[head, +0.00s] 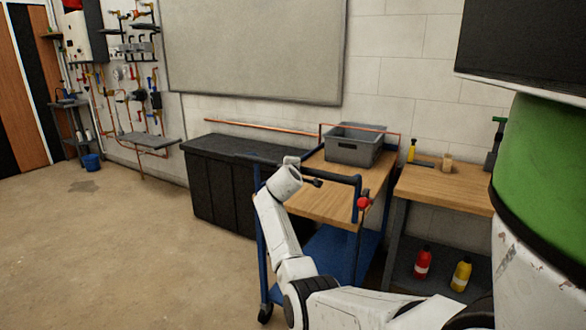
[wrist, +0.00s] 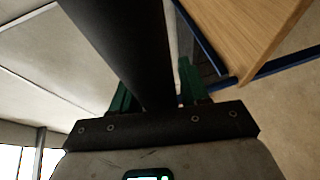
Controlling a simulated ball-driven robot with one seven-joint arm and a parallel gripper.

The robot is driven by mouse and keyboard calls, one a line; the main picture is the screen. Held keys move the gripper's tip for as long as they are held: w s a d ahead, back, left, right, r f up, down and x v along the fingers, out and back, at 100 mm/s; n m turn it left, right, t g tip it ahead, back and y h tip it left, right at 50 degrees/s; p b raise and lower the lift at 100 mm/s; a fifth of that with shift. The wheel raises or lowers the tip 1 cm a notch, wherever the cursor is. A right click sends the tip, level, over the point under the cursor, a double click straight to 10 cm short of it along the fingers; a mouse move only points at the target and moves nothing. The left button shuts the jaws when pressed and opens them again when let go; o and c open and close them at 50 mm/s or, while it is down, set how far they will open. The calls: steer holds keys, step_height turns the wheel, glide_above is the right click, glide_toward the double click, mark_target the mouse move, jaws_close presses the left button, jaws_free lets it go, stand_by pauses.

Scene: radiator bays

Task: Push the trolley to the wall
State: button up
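The trolley (head: 303,203) has a blue frame, a wooden top and a blue lower shelf. It stands between a black cabinet and a workbench, its far end close to the white block wall (head: 390,65); I cannot tell whether they touch. My gripper (head: 306,180) is at the dark push handle (head: 338,178) on the trolley's near end. In the wrist view, the green fingers of my gripper (wrist: 156,88) lie on both sides of a dark bar (wrist: 125,45), close against it. The trolley's wooden top (wrist: 247,35) also shows there. My arm hides part of the trolley's lower part.
A grey crate (head: 354,150) sits on the trolley top. The black cabinet (head: 222,188) is close on the left, the workbench (head: 440,192) with bottles close on the right. A red knob (head: 364,203) is near the handle. Open floor (head: 120,250) lies to the left.

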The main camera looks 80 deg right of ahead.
steer(key=shift+o, duration=0.8)
steer(key=shift+a, duration=0.1)
steer(key=shift+w, duration=0.1)
steer(key=shift+a+r, duration=0.1)
steer(key=shift+a, duration=0.4)
steer(key=p+v, duration=0.1)
steer(key=v, duration=0.9)
steer(key=shift+d, duration=0.15)
